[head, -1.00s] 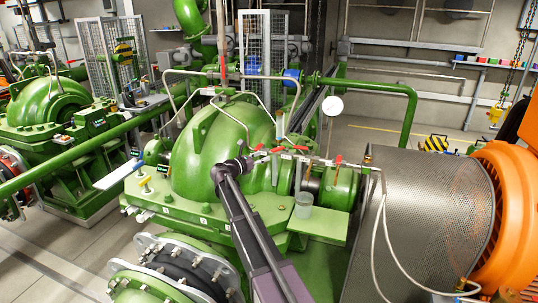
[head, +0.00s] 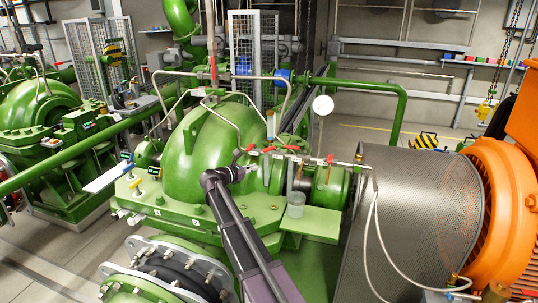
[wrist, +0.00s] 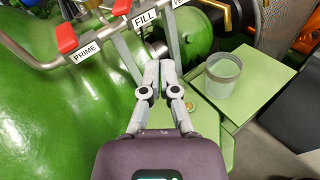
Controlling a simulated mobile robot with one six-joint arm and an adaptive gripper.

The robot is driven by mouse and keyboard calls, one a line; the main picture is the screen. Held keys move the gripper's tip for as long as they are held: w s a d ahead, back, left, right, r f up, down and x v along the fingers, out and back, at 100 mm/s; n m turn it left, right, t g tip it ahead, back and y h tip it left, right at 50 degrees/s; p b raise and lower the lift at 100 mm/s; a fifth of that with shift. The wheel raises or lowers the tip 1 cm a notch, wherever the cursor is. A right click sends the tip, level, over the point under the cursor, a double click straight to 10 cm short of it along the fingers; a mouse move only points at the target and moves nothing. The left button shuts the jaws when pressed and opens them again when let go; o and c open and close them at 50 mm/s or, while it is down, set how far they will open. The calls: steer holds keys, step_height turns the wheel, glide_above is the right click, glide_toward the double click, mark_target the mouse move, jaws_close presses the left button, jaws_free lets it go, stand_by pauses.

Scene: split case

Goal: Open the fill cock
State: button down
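The fill cock has a red handle (wrist: 120,7) beside a white FILL label (wrist: 145,18), at the top of the wrist view. It sits on a grey pipe. A second red handle (wrist: 66,38) stands by the PRIME label (wrist: 86,51) to its left. A label starting VE is cut off at the top right. My gripper (wrist: 159,64) points up the picture below the FILL label, apart from its red handle. Its fingers are together with nothing seen between them. In the head view my gripper (head: 241,166) is at the left end of the pipe with red handles (head: 291,148).
A clear cup (wrist: 223,72) stands on a green ledge (wrist: 252,96) right of my gripper. The rounded green pump casing (wrist: 60,120) is close on the left. A mesh guard (head: 410,210) and orange motor (head: 500,200) stand to the right.

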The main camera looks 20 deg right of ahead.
steer(key=s+a+f+m+g+y+b, duration=0.1)
steer(key=s+f+m+y, duration=0.3)
steer(key=s+f+m, duration=0.4)
steer(key=s+a+f+m+g+y, duration=0.1)
steer(key=s+f+m+y, duration=0.3)
steer(key=s, duration=0.5)
steer(key=s+a+f+m+g+y+b, duration=0.1)
steer(key=s+f+m+y, duration=0.35)
steer(key=s+m, duration=0.4)
steer(key=w+d+r+n+t+y+p, duration=0.2)
steer(key=w+d+r+n+t+y, duration=0.2)
steer(key=w+d+r+t+y, duration=0.4)
steer(key=shift+w+d+r+t+y+p, duration=0.35)
steer(key=shift+w+d+r+t, duration=2.65)
steer(key=shift+w+d+r, duration=1.85)
